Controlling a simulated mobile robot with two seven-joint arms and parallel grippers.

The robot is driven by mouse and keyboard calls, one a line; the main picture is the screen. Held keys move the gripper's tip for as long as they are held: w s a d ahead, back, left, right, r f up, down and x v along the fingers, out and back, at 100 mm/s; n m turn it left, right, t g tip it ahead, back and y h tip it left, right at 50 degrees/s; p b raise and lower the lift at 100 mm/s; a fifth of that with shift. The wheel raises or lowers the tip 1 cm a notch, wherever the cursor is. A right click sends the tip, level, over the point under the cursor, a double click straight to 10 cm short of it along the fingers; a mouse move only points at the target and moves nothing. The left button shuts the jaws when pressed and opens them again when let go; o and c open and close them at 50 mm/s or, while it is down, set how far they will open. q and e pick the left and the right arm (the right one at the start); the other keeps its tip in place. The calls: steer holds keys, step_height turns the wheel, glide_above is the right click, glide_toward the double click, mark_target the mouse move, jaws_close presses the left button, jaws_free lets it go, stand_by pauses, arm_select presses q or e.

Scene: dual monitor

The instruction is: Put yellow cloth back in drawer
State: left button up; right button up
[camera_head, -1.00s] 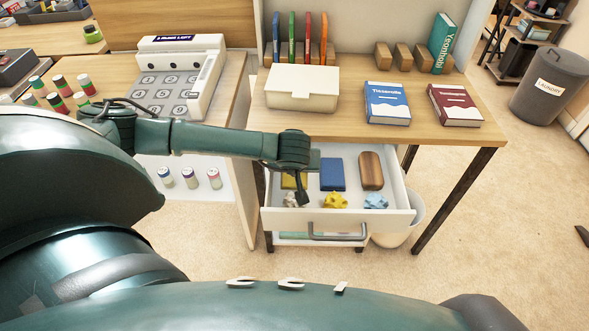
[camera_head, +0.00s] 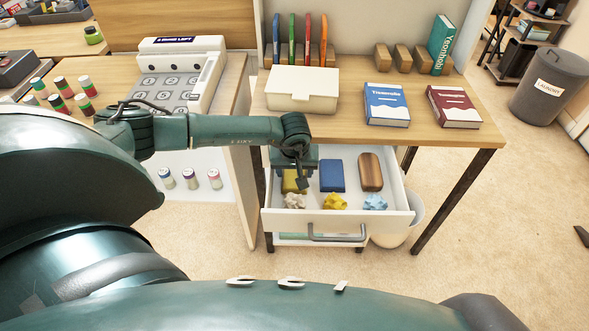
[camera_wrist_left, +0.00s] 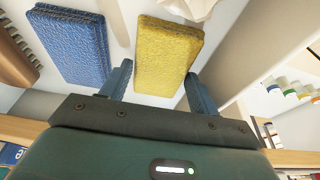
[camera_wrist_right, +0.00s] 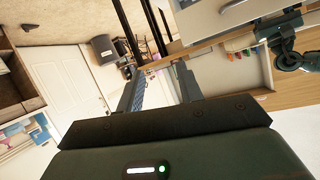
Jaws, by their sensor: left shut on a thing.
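The yellow cloth (camera_head: 289,184) is a thick, folded, block-like pad at the left inside the open white drawer (camera_head: 392,204). My left gripper (camera_head: 300,180) reaches down into the drawer and partly hides the cloth. In the left wrist view the yellow cloth (camera_wrist_left: 165,52) sits between the two fingers of the left gripper (camera_wrist_left: 157,80), which are shut on it. I cannot tell whether the cloth touches the drawer floor. My right gripper (camera_wrist_right: 157,80) is open and empty, away from the drawer.
A blue cloth (camera_head: 332,176) and a brown wooden block (camera_head: 370,171) lie to the right in the drawer. Crumpled white (camera_head: 294,201), yellow (camera_head: 335,202) and light-blue (camera_head: 375,203) pieces lie along its front. A white box (camera_head: 303,90) stands on the desk above.

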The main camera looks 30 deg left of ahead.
arm_select(q)
steer(key=shift+f, duration=0.15)
steer(key=o, duration=0.6)
